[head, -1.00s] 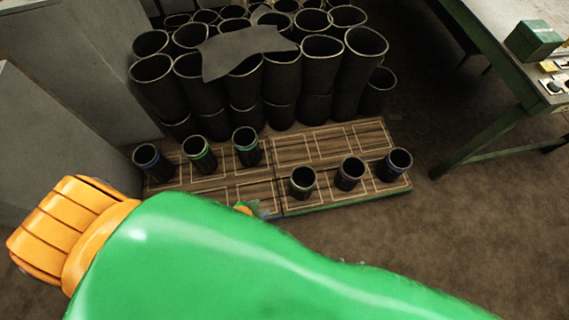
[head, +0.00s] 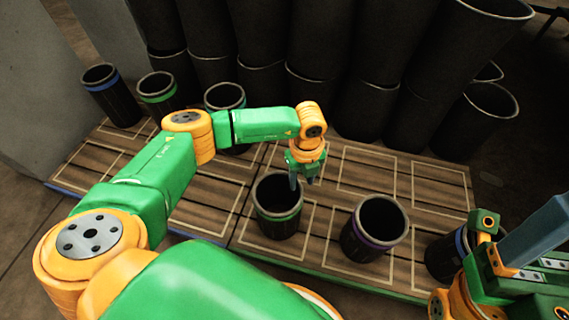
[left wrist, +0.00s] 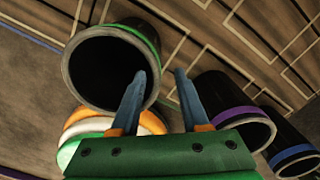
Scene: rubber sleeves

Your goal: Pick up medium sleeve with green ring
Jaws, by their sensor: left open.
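A black open-topped sleeve with a green ring (head: 278,222) stands upright on the front part of the wooden board. It shows large in the left wrist view (left wrist: 95,75). My left gripper (head: 304,180) is open and empty at the right side of its rim. In the left wrist view one finger of the left gripper (left wrist: 160,76) overlaps the sleeve's mouth and the other lies just outside the rim. I cannot tell how deep they reach. Another green-ringed sleeve (head: 158,97) stands at the back left. My right gripper (head: 515,250) is partly in view; its jaw state is unclear.
A purple-ringed sleeve (head: 372,235) stands just right of the green-ringed one. A blue-ringed sleeve (head: 445,262) is partly behind my right gripper. Another blue-ringed sleeve (head: 112,97) stands far left. Large black sleeves (head: 365,105) crowd the back. The board (head: 440,190) has bare marked cells.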

